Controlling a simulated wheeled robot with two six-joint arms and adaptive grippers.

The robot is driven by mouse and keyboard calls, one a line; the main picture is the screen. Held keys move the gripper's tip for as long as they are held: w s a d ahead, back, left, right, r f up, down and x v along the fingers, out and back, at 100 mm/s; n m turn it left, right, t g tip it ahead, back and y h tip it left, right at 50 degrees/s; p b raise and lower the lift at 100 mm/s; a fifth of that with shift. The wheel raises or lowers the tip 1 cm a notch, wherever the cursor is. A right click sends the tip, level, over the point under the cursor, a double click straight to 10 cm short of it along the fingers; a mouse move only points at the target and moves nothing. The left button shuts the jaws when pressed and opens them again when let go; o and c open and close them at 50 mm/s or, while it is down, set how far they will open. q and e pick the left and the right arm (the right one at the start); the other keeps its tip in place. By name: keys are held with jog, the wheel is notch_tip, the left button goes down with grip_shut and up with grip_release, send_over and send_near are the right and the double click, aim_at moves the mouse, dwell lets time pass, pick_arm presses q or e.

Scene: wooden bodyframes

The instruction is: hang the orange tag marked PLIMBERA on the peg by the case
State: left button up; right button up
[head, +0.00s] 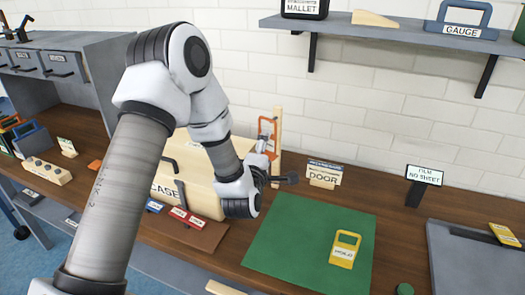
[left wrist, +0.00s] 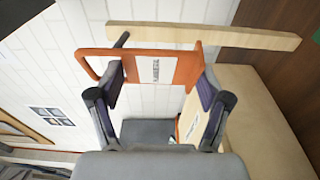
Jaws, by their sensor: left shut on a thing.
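My left gripper (head: 264,149) is shut on an orange tag (head: 267,128) at the back of the bench, just right of the case (head: 205,190). In the left wrist view the orange tag (left wrist: 178,68) spans the two fingers of my left gripper (left wrist: 160,78). Its white label is too small to read surely. Its open loop points left. A pale wooden post (head: 278,143) stands behind the tag; it also shows in the left wrist view (left wrist: 220,37). A dark peg (left wrist: 121,40) sticks out of it by the loop. I cannot tell whether it passes through.
A green mat (head: 300,245) with a yellow tag (head: 345,248) lies front right. A DOOR sign (head: 323,175) stands right of the post. Red tags (head: 190,217) lie before the case. A shelf (head: 390,32) hangs above.

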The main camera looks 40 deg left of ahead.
aim_at(269, 148)
pick_arm(q)
jog(key=shift+p+x, duration=0.3)
jog(key=shift+x, duration=1.3)
jog(key=shift+w+d+f, duration=0.1)
jog(key=shift+w+f, duration=0.2)
jog(key=shift+w, duration=0.05)
jog(key=shift+w+f+b, duration=0.5)
jog(key=shift+w+b, duration=0.05)
jog(key=shift+b, duration=0.4)
jog(key=shift+r, duration=0.1)
jog(key=o, duration=1.1)
